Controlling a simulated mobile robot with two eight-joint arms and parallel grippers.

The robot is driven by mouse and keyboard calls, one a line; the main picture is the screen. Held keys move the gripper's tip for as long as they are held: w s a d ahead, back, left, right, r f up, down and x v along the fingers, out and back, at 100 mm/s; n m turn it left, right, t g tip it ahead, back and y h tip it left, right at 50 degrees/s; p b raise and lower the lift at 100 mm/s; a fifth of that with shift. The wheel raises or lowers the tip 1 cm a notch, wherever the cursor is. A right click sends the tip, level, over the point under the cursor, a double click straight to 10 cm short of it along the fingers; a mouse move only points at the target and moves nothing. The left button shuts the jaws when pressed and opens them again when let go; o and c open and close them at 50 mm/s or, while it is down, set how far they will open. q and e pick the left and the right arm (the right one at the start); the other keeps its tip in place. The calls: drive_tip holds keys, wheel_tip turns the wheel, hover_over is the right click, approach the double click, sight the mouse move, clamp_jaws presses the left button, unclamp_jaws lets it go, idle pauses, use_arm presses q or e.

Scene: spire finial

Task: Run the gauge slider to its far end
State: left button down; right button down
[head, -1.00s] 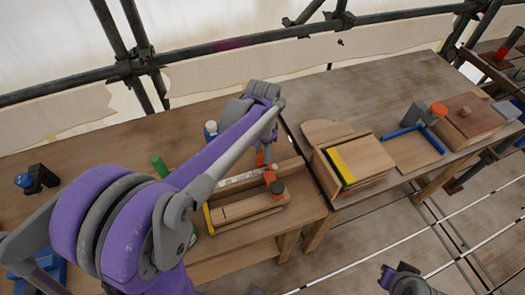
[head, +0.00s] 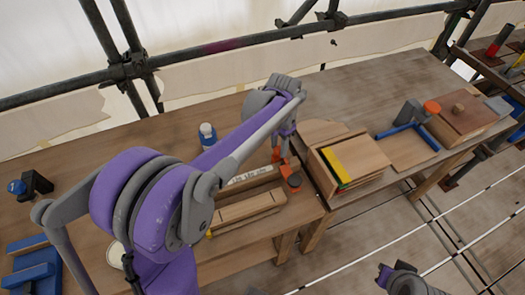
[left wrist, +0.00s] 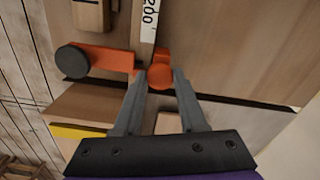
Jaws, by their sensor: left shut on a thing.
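The gauge on the wooden bench has a pale rail with a printed scale (head: 250,176). Its orange slider (head: 284,169) with a dark round end (head: 294,182) sits at the rail's right end, beside the bench's right edge. My left gripper (head: 284,156) reaches down onto the slider from above. In the left wrist view, its grey fingers (left wrist: 160,82) are shut on the slider's orange knob (left wrist: 160,74). The slider's dark disc (left wrist: 72,61) sits left of the fingers. Part of my right arm's end (head: 398,280) shows at the bottom right; its jaws are unclear.
A wooden block with a yellow strip (head: 341,163) stands close right of the slider. A blue frame (head: 410,138) and wooden box (head: 464,118) lie farther right. A long wooden block (head: 245,211) lies in front.

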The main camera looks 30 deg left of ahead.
use_arm(q)
drive_tip(key=shift+w+d, duration=0.7)
drive_tip(key=shift+w, duration=0.2)
drive_tip(key=shift+c, duration=2.3)
unclamp_jaws()
drive_tip(key=shift+w+d, duration=0.1)
drive_tip(key=shift+d, duration=0.05)
wheel_tip(320, 180, up, 11)
drive_tip(key=shift+p, duration=0.3)
